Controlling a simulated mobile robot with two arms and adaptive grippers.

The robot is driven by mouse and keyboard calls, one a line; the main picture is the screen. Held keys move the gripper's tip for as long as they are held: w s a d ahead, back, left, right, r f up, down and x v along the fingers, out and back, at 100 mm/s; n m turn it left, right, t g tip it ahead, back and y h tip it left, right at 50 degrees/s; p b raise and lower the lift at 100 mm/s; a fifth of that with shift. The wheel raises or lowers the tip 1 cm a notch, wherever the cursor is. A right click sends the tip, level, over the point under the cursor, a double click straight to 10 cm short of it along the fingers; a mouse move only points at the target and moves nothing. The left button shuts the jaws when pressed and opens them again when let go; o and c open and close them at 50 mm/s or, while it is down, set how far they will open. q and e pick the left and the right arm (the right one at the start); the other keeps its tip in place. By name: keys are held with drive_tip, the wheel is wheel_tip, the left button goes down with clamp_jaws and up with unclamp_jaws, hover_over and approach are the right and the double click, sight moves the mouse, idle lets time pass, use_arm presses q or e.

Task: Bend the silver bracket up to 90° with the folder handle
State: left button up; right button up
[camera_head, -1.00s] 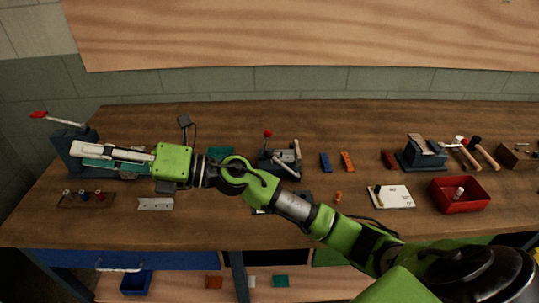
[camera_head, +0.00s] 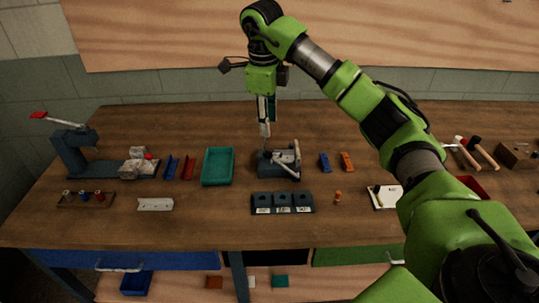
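My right gripper (camera_head: 265,130) points straight down over the left side of a small dark bench tool (camera_head: 278,166), which looks like the folder. Its fingertips look close together at the tool's handle side. The handle's red knob is not visible now, and I cannot tell whether the fingers hold it. Pale metal parts lie on top of the tool; I cannot tell whether one is the bracket. A silver bracket-like strip (camera_head: 155,204) with small holes lies flat on the bench at the front left. My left gripper is not in view.
A press with a red-tipped lever (camera_head: 70,150) stands at the left. A teal tray (camera_head: 217,167) is left of the folder, and a dark three-part block (camera_head: 282,203) is in front. Blue (camera_head: 325,163) and orange (camera_head: 347,162) pieces lie to the right.

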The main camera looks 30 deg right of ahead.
sight(269, 152)
drive_tip(key=f+p, duration=0.1)
drive_tip(key=f, duration=0.3)
drive_tip(key=w+d+f+p, duration=0.1)
drive_tip(key=f, duration=0.4)
drive_tip(key=f+p, duration=0.1)
drive_tip(key=f, duration=0.3)
drive_tip(key=shift+w+d+f, duration=0.15)
drive_tip(key=shift+w+f, duration=0.05)
clamp_jaws()
